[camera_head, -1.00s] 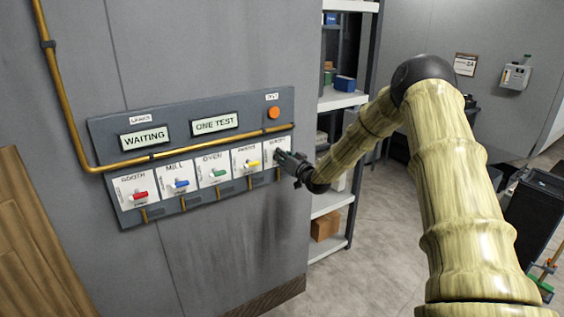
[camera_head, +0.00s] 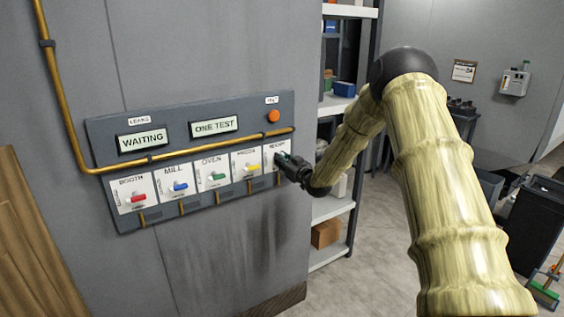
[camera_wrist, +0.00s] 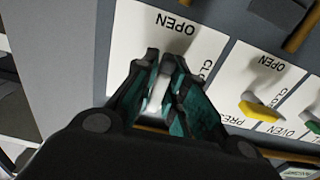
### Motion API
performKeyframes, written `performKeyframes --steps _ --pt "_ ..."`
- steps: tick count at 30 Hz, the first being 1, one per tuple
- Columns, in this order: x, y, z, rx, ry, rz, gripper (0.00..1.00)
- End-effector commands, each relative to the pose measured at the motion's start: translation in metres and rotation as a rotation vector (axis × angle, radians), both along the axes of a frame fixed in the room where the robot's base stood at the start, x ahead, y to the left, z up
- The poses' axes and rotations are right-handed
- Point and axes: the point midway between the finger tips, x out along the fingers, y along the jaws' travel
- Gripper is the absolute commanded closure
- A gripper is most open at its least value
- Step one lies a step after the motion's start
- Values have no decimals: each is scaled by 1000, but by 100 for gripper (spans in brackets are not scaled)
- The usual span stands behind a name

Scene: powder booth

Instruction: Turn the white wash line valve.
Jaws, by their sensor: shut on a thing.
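The white valve handle (camera_wrist: 158,92) sits between the fingers of my gripper (camera_wrist: 160,75) in the wrist view, on a white plate (camera_wrist: 130,35) marked OPEN. My gripper is shut on it. In the head view my gripper (camera_head: 283,162) is at the rightmost valve plate (camera_head: 271,149) of the panel, and it hides the white handle there. The handle's exact angle is hard to tell under the fingers.
The grey panel (camera_head: 230,111) also carries red (camera_head: 138,199), blue (camera_head: 180,186), green (camera_head: 217,176) and yellow (camera_head: 253,167) valves in a row to the left. Displays read WAITING (camera_head: 142,140) and ONE TEST (camera_head: 214,126). A brass pipe (camera_head: 205,147) crosses above the valves. Shelving (camera_head: 330,207) stands right.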

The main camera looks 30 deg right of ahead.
Motion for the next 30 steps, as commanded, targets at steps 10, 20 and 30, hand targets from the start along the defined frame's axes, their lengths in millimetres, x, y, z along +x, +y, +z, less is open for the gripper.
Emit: performKeyframes --steps 10,20,30 --pt "-1 0 -3 1 4 0 68" --pt "-3 0 -1 2 2 0 68" --pt "-50 -2 -1 3 3 0 68"
